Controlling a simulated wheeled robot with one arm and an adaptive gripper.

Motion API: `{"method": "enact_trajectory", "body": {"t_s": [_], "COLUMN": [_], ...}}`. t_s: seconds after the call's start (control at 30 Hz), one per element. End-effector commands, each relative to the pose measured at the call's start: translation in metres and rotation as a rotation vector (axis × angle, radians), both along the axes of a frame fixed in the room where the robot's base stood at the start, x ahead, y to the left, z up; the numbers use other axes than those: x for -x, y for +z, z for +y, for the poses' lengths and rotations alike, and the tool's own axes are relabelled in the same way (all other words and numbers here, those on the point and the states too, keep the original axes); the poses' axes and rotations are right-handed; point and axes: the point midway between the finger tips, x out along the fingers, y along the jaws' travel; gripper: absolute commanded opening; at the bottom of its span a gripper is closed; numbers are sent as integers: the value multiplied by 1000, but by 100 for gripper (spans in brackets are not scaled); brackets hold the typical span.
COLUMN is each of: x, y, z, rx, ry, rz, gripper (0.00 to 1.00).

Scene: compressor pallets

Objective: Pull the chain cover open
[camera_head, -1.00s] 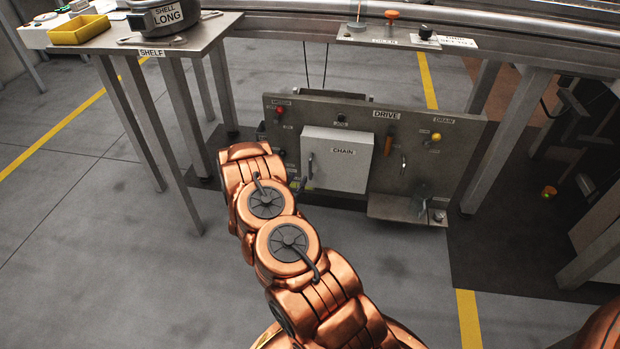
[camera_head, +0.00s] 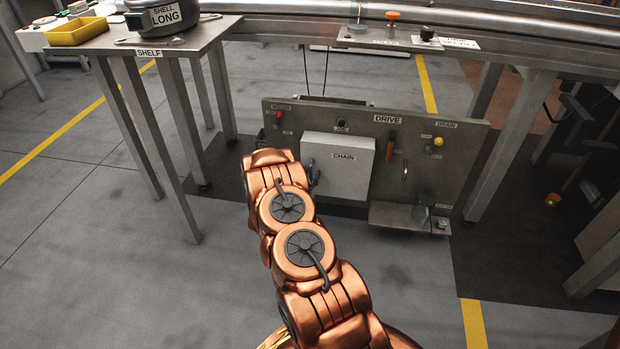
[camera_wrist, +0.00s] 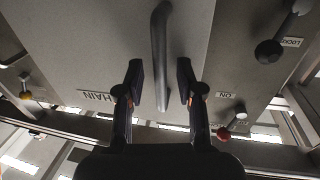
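The chain cover (camera_head: 345,172) is a light grey box door marked CHAIN on the drive panel, and it looks closed flat. Its upright dark bar handle (camera_wrist: 161,60) shows in the wrist view, where the picture is turned over. My gripper (camera_wrist: 160,85) is open, with one dark finger on each side of the handle's lower part in that view. Gaps show between the handle and both fingers. In the head view my copper arm hides most of the gripper at the cover's left edge.
The drive panel (camera_head: 450,155) carries a red knob (camera_head: 279,115), an orange handle (camera_head: 390,143) and a yellow knob (camera_head: 438,142). A small ledge (camera_head: 385,212) juts out at its lower right. A shelf (camera_head: 215,32) on legs stands left. Floor in front is open.

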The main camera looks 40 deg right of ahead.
Motion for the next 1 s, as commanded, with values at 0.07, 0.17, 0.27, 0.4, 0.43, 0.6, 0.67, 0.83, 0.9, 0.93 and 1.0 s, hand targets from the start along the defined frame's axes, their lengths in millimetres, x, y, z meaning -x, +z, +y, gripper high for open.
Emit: {"method": "enact_trajectory", "body": {"t_s": [0.07, 0.17, 0.27, 0.4, 0.43, 0.6, 0.67, 0.83, 0.9, 0.93, 1.0], "x": [-1, -2, -2, -2, -1, -1, -1, -1, -1, -1, -1], "y": [0, 0, 0, 0, 0, 0, 0, 0, 0, 0, 0], "z": [-2, -3, -3, -3, -3, -3, -3, -3, -3, -3, -3], "rx": [0, -1, -1, -1, -2, -2, -2, -2, -2, -2, -2], "ry": [0, 1, 1, 1, 1, 1, 1, 1, 0, 0, 0], "rz": [0, 0, 0, 0, 1, 1, 1, 1, 1, 1, 1], "gripper": [37, 37, 37, 31, 27, 10, 3, 0, 0, 0, 0]}}
